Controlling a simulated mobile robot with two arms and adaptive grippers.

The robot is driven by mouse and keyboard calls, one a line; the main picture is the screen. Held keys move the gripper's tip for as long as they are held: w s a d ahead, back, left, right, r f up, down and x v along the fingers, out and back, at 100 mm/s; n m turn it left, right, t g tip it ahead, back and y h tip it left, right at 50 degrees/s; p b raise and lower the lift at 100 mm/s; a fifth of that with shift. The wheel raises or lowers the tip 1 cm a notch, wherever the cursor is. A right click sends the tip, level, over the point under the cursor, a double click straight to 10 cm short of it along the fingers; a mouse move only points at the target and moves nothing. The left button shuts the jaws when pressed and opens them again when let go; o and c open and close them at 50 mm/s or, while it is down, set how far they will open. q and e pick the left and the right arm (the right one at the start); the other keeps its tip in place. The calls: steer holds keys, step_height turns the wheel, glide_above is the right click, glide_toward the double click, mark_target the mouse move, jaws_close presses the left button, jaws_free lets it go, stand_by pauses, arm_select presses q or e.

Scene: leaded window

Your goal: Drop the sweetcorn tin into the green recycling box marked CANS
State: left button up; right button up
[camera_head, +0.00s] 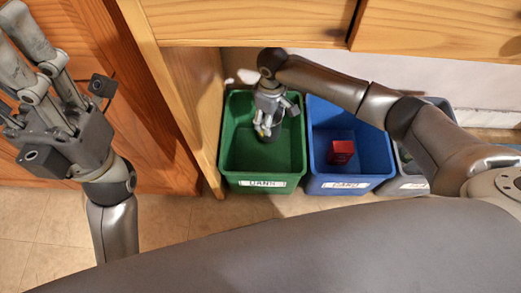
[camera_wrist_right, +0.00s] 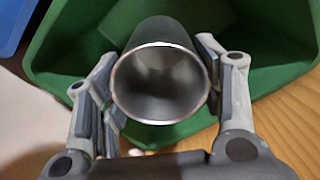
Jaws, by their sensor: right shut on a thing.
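The sweetcorn tin (camera_wrist_right: 160,85) shows in the right wrist view as an open metal cylinder with a bright rim and an empty grey inside. My right gripper (camera_head: 268,124) has a finger on each side of it and is shut on it. In the head view only a small yellow and dark part of the tin (camera_head: 263,131) shows below the fingers. The gripper and tin are over the inside of the green box (camera_head: 232,163), whose white front label appears to read CANS. My left gripper (camera_head: 45,75) is raised at the far left, fingers apart and empty.
A blue box (camera_head: 350,182) labelled CARD, holding a red carton (camera_head: 341,151), stands right of the green one. A grey box (camera_head: 405,184) is partly hidden behind my right arm. A wooden cabinet edge (camera_head: 250,22) overhangs the boxes, and a wooden panel (camera_head: 190,100) stands left of them.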

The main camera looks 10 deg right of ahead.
steer(key=o, duration=1.1)
steer(key=shift+r, duration=0.1)
step_height(320, 180, up, 12)
stand_by(0.4)
